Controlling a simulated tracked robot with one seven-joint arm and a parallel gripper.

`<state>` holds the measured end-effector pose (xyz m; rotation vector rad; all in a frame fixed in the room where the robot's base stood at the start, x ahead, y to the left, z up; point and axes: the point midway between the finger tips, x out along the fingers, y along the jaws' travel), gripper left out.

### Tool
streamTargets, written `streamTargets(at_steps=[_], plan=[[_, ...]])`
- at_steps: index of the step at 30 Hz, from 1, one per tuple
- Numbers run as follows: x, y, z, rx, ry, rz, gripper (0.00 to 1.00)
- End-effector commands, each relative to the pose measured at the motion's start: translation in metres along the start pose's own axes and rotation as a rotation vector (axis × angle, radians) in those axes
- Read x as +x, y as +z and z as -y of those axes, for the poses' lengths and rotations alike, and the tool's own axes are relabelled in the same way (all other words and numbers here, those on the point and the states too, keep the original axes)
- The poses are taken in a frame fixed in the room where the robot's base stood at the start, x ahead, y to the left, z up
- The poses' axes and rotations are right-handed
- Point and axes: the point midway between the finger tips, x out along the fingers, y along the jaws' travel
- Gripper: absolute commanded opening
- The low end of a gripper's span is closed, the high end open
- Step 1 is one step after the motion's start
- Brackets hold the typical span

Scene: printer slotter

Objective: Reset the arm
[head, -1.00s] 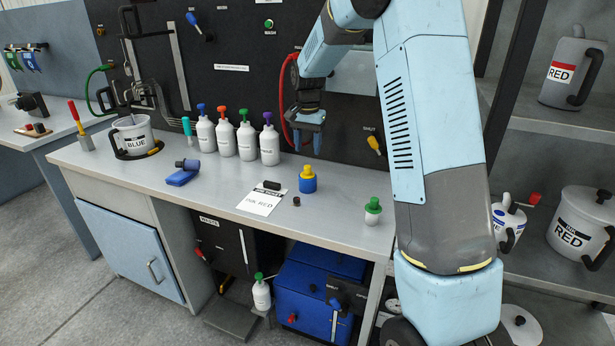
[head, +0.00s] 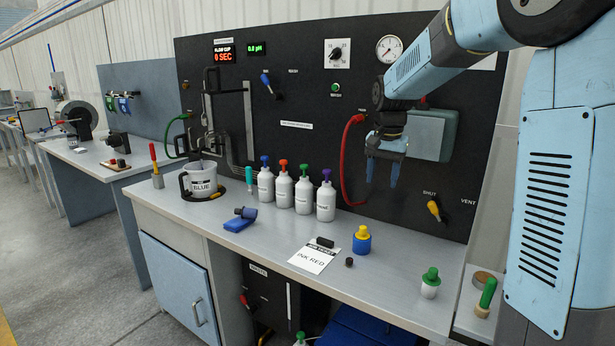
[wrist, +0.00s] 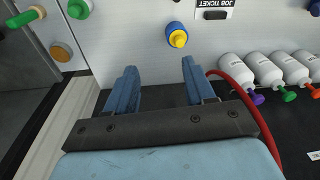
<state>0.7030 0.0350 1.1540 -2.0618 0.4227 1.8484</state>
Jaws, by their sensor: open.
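My gripper (head: 382,172) hangs over the right part of the bench, in front of the black panel, with its blue fingers pointing down. It is open and empty. In the wrist view my gripper (wrist: 158,88) shows its two fingers spread apart with nothing between them. My light blue arm comes in from the upper right of the head view. The blue jar with a yellow top (head: 362,240) stands on the bench below and a little left of the gripper, apart from it.
Several capped white bottles (head: 303,192) stand along the panel. A red hose (head: 346,160) curves down close left of my gripper.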

Motion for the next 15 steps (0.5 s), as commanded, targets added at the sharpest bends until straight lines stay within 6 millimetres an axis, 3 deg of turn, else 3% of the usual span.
streamTargets(at_steps=[6,15], plan=[[-0.032,0.04,-0.028,-0.069,-0.026,-0.056,0.54],[-0.059,0.095,-0.066,-0.165,-0.053,-0.132,0.54]])
